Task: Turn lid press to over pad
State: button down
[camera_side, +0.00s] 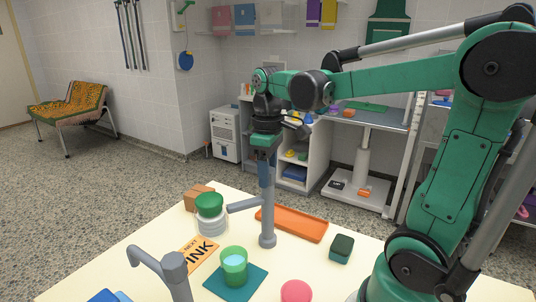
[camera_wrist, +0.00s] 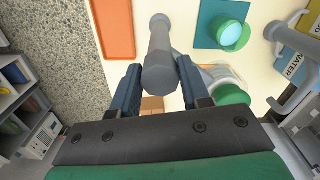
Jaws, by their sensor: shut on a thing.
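The lid press appears to be the grey upright post (camera_side: 267,225) with a side arm (camera_side: 243,205). The side arm points left, its end beside a jar with a green lid (camera_side: 209,203). My gripper (camera_side: 266,182) is shut on the upper part of the post; in the wrist view my gripper (camera_wrist: 158,68) has a finger on each side of the grey post (camera_wrist: 158,40). The teal pad (camera_side: 250,287) lies in front of the post with a green cup (camera_side: 234,267) on it. The pad (camera_wrist: 208,28) also shows at upper right in the wrist view. The side arm is largely hidden there.
A grey tap-like post (camera_side: 174,272) stands at front left. An orange tray (camera_side: 292,223), dark green block (camera_side: 342,248), pink disc (camera_side: 296,291), cardboard box (camera_side: 198,195) and orange sign (camera_side: 198,256) are around. The table between the block and disc is clear.

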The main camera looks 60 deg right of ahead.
jog(key=n, duration=0.6)
jog(key=shift+n, duration=0.3)
dwell(0.5)
jog(key=shift+c, duration=2.1)
grip_release()
jog(key=shift+r, duration=2.85)
